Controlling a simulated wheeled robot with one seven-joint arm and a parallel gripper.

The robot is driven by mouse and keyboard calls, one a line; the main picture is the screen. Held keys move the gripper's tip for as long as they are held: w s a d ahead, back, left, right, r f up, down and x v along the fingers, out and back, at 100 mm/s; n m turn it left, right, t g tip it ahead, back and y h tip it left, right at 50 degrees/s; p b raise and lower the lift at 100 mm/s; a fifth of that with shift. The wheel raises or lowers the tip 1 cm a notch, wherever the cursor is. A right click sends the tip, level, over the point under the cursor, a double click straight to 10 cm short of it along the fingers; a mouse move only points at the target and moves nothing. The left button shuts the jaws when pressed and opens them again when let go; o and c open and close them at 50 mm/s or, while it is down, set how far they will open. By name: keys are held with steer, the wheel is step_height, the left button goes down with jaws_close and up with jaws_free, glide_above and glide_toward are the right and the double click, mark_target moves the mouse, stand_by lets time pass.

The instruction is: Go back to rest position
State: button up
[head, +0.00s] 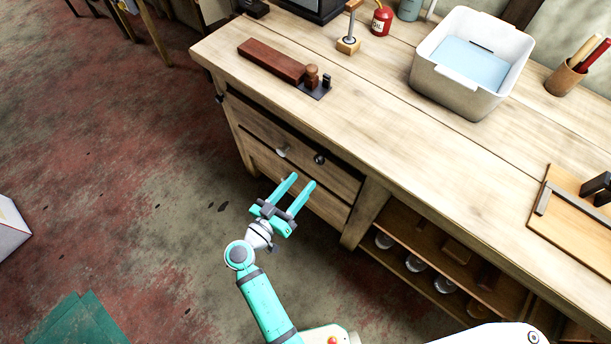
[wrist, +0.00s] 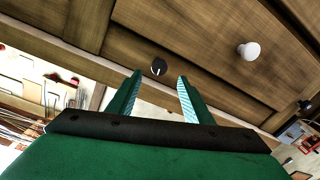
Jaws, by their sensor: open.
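My gripper (head: 302,186) is teal with two parallel fingers. It is open and empty, in front of the workbench drawers and below the bench top. In the wrist view my gripper (wrist: 158,82) shows its two fingers apart with nothing between them, facing the wooden drawer fronts. A white knob (wrist: 249,51) and a dark round knob (wrist: 158,67) are on the drawer fronts. In the head view the upper drawer (head: 300,160) shows a light knob (head: 283,151) and a dark knob (head: 319,159).
The wooden workbench (head: 400,140) fills the right side. On it are a white basin (head: 455,92), a wooden plane (head: 272,62), a red oil can (head: 382,20) and a board (head: 570,230). Open shelves (head: 450,250) hold jars. The floor on the left is mostly clear, with a white box (head: 10,228).

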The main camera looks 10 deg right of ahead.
steer(key=shift+s+a, duration=0.15)
stand_by(0.4)
steer(key=s+a+f+n+y, duration=0.1)
steer(key=s+f+n+y, duration=0.35)
steer(key=s+f, duration=0.35)
steer(key=s+a+f+n+y, duration=0.2)
steer(key=s+a+f+y, duration=0.1)
steer(key=s+a+y, duration=0.4)
steer(key=s+d+r+t+y, duration=0.1)
steer(key=s+r+t, duration=0.2)
steer(key=s+r, duration=1)
step_height(320, 180, up, 4)
steer(key=shift+s+r+m+y, duration=0.15)
steer(key=shift+m+y, duration=0.2)
